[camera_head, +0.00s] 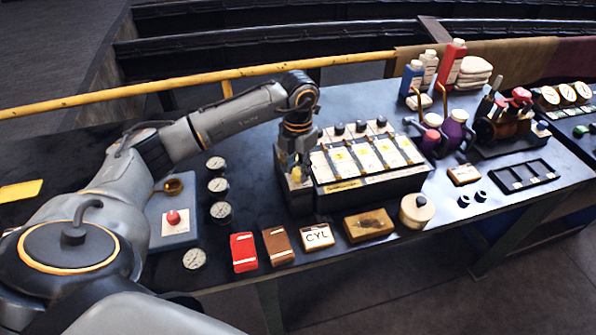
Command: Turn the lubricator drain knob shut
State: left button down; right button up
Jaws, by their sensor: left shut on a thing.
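The lubricator (372,184) is a dark box with a row of pale windows with yellow marks and several dark knobs along its top back edge. It stands on the dark bench top. My left gripper (296,178) points down at the lubricator's left end. Its fingers are shut on a small yellowish knob, which looks like the drain knob and is mostly hidden between them. How far the knob is turned cannot be told. My right gripper is not in view.
Several dial gauges (218,187) and a blue-grey panel with a red button (173,218) lie left. A red box (243,252), a CYL card (317,237) and a round tin (417,209) line the front. Bottles (450,65) and a dark tray (524,177) are right.

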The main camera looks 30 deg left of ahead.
aim_at(299, 171)
pick_arm(q)
jog(key=n+b, duration=0.1)
jog(key=n, duration=0.2)
jog(key=shift+n, duration=0.3)
jog(key=shift+n+b, duration=0.35)
jog(key=shift+n, duration=1.15)
jog(key=shift+r, duration=0.1)
jog(key=c, duration=1)
grip_release()
notch_tip(299, 171, up, 12)
jog(key=shift+f, duration=0.1)
